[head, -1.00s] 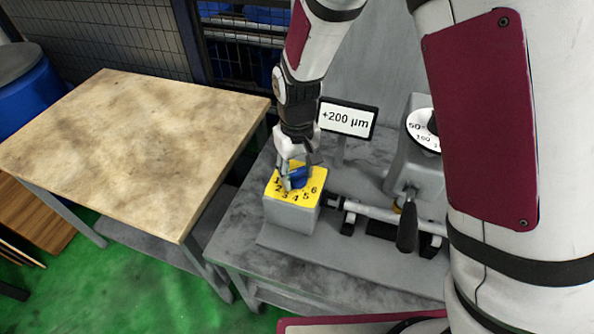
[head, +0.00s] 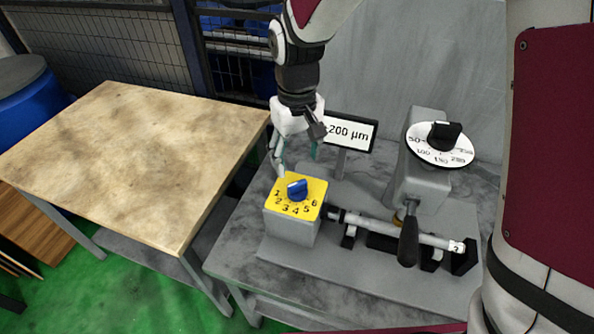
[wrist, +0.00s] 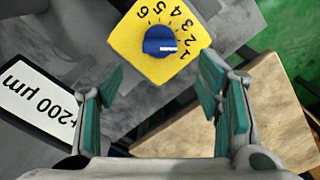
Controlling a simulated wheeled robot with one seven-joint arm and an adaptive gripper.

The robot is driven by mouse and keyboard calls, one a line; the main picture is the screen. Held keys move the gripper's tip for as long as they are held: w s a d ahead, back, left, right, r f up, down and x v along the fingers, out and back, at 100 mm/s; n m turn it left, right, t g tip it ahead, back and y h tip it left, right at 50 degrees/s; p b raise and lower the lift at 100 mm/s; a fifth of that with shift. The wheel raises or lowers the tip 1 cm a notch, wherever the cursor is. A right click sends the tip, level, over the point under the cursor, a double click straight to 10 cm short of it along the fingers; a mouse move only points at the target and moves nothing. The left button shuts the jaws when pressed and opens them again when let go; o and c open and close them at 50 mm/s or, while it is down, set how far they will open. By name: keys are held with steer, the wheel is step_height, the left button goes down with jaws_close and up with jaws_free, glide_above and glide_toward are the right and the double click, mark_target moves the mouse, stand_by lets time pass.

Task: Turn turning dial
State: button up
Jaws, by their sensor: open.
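A blue dial (head: 297,190) sits on a yellow plate numbered 1 to 6, on top of a grey box. It also shows in the wrist view (wrist: 160,41), with its white mark toward the 1 and 2 side. A black dial (head: 444,136) sits on a white disc marked 50, 100, 150 and more, on a grey housing to the right. My gripper (head: 297,156) is open and empty, above and slightly behind the blue dial and apart from it. In the wrist view the dial is beyond the fingertips, between them.
A "200 µm" sign (head: 349,132) stands close behind and right of my gripper. A grinder shaft (head: 395,226) and black lever (head: 408,243) lie right of the yellow box. A wooden-topped table (head: 130,160) stands left, across a gap.

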step_height(320, 180, up, 2)
steer(key=shift+r, duration=0.25)
stand_by(0.4)
steer(key=s+d+r+m+t, duration=0.3)
steer(key=s+d+r, duration=0.5)
steer(key=d+r, duration=0.35)
steer(key=s+d+r+m+t, duration=0.2)
steer(key=s+d, duration=0.4)
steer(key=s, duration=0.4)
steer(key=shift+s+d+r, duration=0.35)
steer(key=shift+r, duration=0.55)
